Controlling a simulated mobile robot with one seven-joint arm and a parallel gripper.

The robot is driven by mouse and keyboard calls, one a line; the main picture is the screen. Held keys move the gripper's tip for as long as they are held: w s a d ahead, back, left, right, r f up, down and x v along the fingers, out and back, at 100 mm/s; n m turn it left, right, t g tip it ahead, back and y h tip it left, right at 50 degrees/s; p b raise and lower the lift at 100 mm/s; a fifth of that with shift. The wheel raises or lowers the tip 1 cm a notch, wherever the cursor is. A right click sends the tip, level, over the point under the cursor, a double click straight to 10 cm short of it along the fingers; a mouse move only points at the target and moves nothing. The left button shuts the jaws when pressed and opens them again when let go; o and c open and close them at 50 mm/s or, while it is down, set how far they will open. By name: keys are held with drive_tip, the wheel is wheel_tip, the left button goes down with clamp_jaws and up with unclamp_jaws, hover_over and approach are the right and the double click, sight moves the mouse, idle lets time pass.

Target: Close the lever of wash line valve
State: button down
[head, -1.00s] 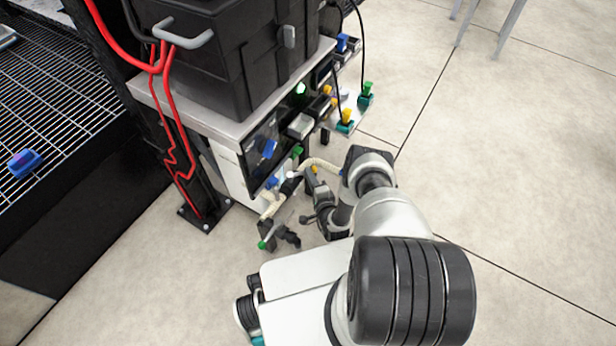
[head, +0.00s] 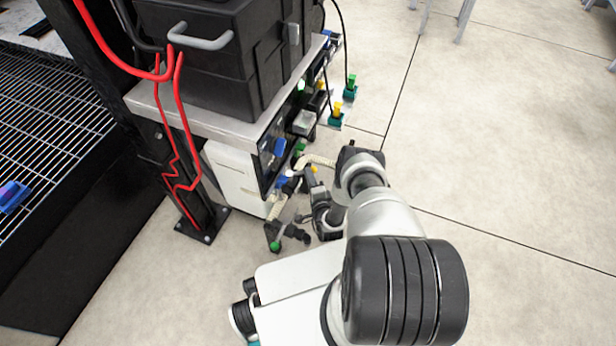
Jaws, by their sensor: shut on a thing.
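My gripper (head: 303,183) is small and partly hidden in this view, beside the pipework below the dark panel. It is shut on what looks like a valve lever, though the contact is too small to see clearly. A blue part (head: 283,181) shows just left of the jaws, by a cream pipe (head: 320,161). I cannot tell for sure which fitting is the wash line valve, or its lever angle.
A black tote (head: 200,75) stands on the grey bench top (head: 150,105) above the panel (head: 268,160). Red hoses (head: 178,120) hang down a black post. A wire rack (head: 50,110) lies at left.

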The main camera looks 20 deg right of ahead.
drive_tip(key=shift+w+d+r, duration=0.1)
drive_tip(key=shift+d, duration=0.35)
drive_tip(key=c, duration=1.8)
unclamp_jaws()
drive_tip(key=shift+a, duration=0.15)
drive_tip(key=shift+s, duration=0.2)
